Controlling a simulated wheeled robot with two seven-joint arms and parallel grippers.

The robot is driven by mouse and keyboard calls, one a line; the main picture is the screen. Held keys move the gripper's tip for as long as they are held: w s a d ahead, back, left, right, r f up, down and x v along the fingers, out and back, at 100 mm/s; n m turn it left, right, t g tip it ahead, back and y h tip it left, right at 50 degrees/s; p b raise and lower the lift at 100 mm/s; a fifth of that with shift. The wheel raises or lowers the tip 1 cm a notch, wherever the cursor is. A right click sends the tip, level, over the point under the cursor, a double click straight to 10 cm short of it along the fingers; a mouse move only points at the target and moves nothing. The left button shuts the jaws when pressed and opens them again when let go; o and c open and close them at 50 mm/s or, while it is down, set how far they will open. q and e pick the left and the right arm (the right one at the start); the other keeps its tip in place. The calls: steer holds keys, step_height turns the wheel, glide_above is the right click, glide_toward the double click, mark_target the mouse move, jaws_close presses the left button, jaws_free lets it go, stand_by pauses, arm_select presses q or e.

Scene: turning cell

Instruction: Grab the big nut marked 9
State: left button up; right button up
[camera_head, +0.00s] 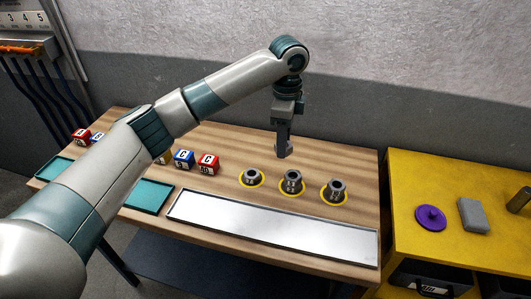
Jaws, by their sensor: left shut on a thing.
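Three grey metal nut-like parts stand in a row on the wooden table, each within a yellow ring: the left one (252,176), the middle one (292,180) and the right one (337,187). The middle one looks tallest. Their marks are too small to read, so I cannot tell which is marked 9. My left gripper (284,153) points down above the table, just up and left of the middle part in the picture. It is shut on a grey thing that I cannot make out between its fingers. My right gripper is out of view.
A long silver tray (270,223) lies along the table's front. Lettered blocks, such as a blue one (184,159) and a red one (208,164), stand left, near a teal tray (148,196). A yellow bench (440,175) at right holds a purple disc (431,218) and grey block (473,214).

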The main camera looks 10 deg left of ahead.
arm_select(q)
steer(key=shift+w+d+r, duration=0.1)
steer(key=shift+d+r, duration=0.3)
steer(key=shift+d, duration=0.25)
steer(key=shift+w+d+r, duration=0.1)
steer(key=shift+d+r, duration=0.25)
steer(key=shift+d, duration=0.25)
steer(key=shift+s, duration=0.1)
